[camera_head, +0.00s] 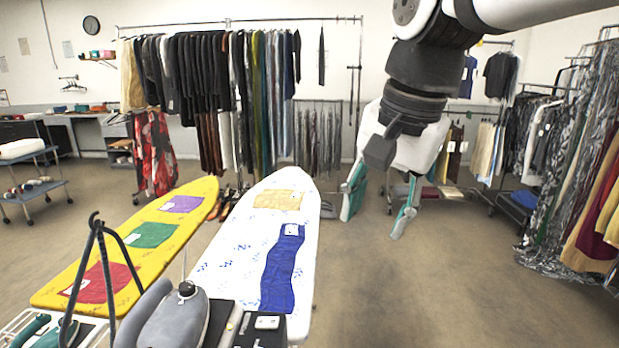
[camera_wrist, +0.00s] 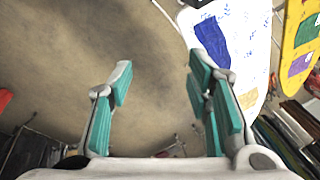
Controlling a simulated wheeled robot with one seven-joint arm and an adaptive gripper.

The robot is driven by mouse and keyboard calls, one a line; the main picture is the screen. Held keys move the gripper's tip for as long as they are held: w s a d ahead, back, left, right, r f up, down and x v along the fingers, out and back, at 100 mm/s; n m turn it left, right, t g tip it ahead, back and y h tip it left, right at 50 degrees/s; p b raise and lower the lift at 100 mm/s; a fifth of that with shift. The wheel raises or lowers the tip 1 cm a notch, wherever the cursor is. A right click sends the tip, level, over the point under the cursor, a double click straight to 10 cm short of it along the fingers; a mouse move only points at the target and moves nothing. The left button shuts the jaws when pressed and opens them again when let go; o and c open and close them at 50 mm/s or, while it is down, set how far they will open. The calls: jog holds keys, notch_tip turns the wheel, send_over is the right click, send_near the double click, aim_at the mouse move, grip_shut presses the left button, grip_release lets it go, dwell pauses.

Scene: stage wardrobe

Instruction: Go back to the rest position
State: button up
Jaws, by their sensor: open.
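My gripper (camera_head: 377,212) hangs from my arm at the upper right of the head view, over bare floor to the right of the white ironing board. Its two teal-padded fingers are spread wide with nothing between them. In the wrist view the open gripper (camera_wrist: 158,88) shows only brown floor between its fingers. The white ironing board (camera_head: 235,225) carries a blue cloth (camera_head: 283,265) and a tan cloth (camera_head: 278,200), both lying flat. The board also shows at the upper right of the wrist view (camera_wrist: 257,25).
A yellow ironing board (camera_head: 190,215) with purple, green and red cloths stands at left. A grey iron (camera_head: 178,318) is at the near edge. Clothes racks line the back and right, including patterned garments (camera_head: 560,190). The floor (camera_head: 440,290) at centre right is clear.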

jog(key=s+d+f+n+t, duration=0.1)
jog(key=s+d+f+n, duration=0.2)
jog(key=s, duration=0.4)
jog(key=s+d+f+n+t+h, duration=0.1)
jog(key=s+d+f+n, duration=0.2)
jog(key=s+d+f, duration=0.3)
jog(key=shift+s+d+n, duration=0.4)
jog(key=shift+s+d, duration=0.05)
jog(key=shift+d, duration=0.1)
jog(key=shift+a, duration=0.15)
dwell(0.3)
